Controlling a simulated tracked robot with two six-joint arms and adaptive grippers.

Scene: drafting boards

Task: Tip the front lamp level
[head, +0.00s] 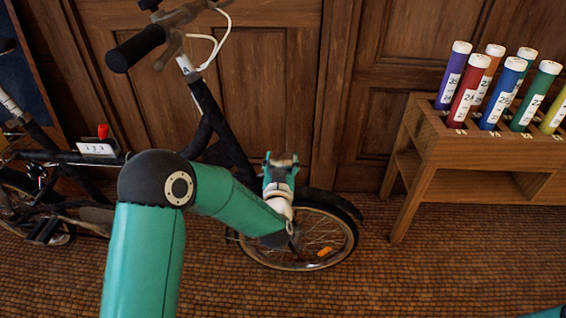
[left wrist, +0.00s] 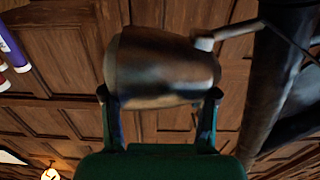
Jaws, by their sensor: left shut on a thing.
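The front lamp (left wrist: 165,68) is a dark, worn metal barrel that fills the upper middle of the left wrist view. A short light bracket joins its right end to the dark bicycle frame. My left gripper (left wrist: 160,105) is shut on the lamp, one finger at each end. In the head view my left gripper (head: 281,172) is above the bicycle's front wheel (head: 318,245), and the lamp is mostly hidden there. I cannot tell whether the lamp is level.
The dark bicycle (head: 225,135) stands along a panelled wooden wall (head: 270,80), its handlebar grip (head: 136,48) at upper left. A wooden rack (head: 470,150) at right holds several coloured, numbered tubes. The tiled floor (head: 450,275) in front of the rack is clear.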

